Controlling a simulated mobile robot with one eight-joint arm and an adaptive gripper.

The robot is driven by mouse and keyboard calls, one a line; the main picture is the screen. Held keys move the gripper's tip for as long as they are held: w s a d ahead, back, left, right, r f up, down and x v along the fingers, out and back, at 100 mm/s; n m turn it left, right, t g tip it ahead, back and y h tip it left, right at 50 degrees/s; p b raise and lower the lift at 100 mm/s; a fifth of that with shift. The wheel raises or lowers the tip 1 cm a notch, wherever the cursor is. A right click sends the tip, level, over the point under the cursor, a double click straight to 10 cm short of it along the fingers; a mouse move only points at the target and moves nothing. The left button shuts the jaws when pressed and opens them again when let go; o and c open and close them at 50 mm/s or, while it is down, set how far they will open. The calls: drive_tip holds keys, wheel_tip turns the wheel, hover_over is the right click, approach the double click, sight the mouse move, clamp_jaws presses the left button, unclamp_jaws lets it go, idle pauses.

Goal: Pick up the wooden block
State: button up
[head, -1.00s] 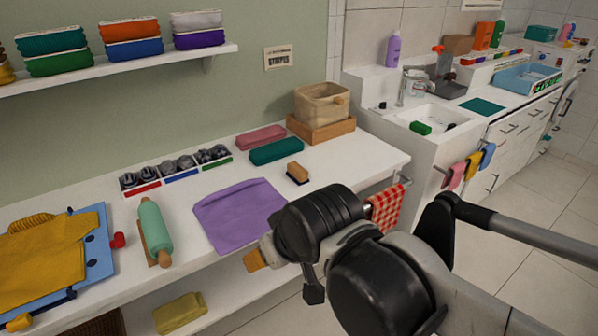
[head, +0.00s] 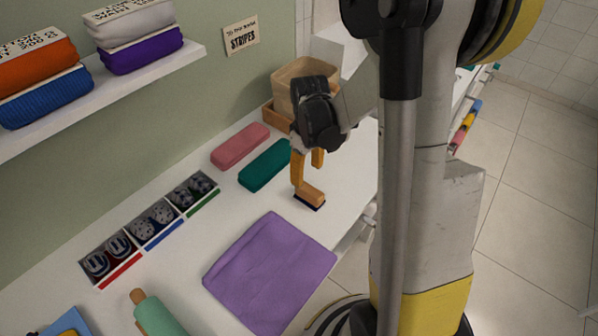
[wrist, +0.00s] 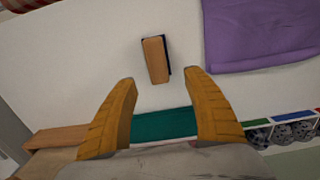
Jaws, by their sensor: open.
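The wooden block (head: 313,195), tan with a dark underside, sits on the white counter near its front edge. In the wrist view the block (wrist: 155,60) lies just beyond the fingertips, roughly centred between them. My gripper (head: 307,175) is open and points down close to the block, with its orange fingers overlapping the block's near area in the head view. In the wrist view my gripper (wrist: 162,78) shows two spread fingers with nothing between their tips. Contact with the block cannot be told.
A basket (head: 300,85) on a wooden tray stands at the back.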

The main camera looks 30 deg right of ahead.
sight(310, 190)
drive_tip(key=f, duration=0.1)
drive_tip(key=f+b, duration=0.1)
drive_tip(key=f, duration=0.2)
drive_tip(key=shift+s+f+b, duration=0.25)
drive_tip(key=shift+b, duration=0.05)
drive_tip(key=f+b, duration=0.1)
drive_tip(key=f, duration=0.1)
drive_tip(key=f+b, duration=0.1)
drive_tip(key=f, duration=0.1)
drive_tip(key=f+b, duration=0.1)
drive_tip(key=shift+d+f, duration=0.4)
drive_tip(key=shift+r, duration=0.1)
clamp_jaws()
